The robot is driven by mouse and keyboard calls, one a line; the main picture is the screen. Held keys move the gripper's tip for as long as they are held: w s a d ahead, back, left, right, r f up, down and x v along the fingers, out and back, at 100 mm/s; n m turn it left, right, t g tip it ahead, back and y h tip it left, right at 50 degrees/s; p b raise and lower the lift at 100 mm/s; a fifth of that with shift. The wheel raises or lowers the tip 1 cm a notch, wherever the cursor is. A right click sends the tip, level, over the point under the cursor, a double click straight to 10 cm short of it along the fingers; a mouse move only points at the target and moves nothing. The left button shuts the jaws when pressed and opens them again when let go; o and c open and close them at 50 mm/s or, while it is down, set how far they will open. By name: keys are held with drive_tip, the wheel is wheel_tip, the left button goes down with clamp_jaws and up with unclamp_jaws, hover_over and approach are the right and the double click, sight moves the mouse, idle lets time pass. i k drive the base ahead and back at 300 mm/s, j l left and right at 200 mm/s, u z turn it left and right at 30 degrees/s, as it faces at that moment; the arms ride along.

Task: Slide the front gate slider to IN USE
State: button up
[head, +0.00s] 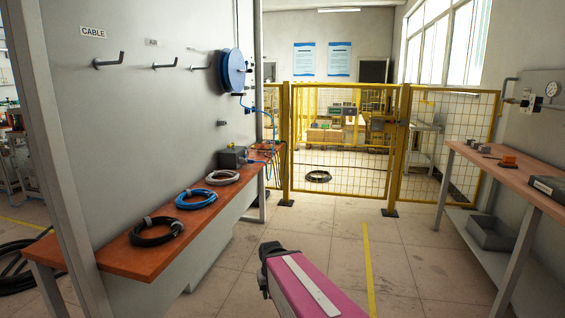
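A yellow mesh gate (345,160) stands shut across the walkway ahead, between yellow posts. A small latch or slider unit (378,124) sits high on its right side, near the right post (399,150). It is too small to read its label or tell its slider position. My pink arm link with a dark joint at its end reaches up from the bottom middle, well short of the gate. No gripper fingers show, so my gripper is not in view.
An orange-brown bench (118,262) with coiled cables (195,198) runs along the left wall. Another bench (480,160) with a grey bin (490,233) below stands at the right. The floor between, with a yellow line (367,260), is clear up to the gate.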

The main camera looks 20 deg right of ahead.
sight(347, 111)
drive_tip(key=i+l+z, duration=0.3)
drive_tip(key=i, duration=0.15)
drive_tip(key=i+l+z, duration=0.3)
drive_tip(key=i, duration=0.15)
drive_tip(key=i+z, duration=0.3)
drive_tip(key=i, duration=0.15)
drive_tip(key=i+z, duration=0.15)
drive_tip(key=i, duration=1.65)
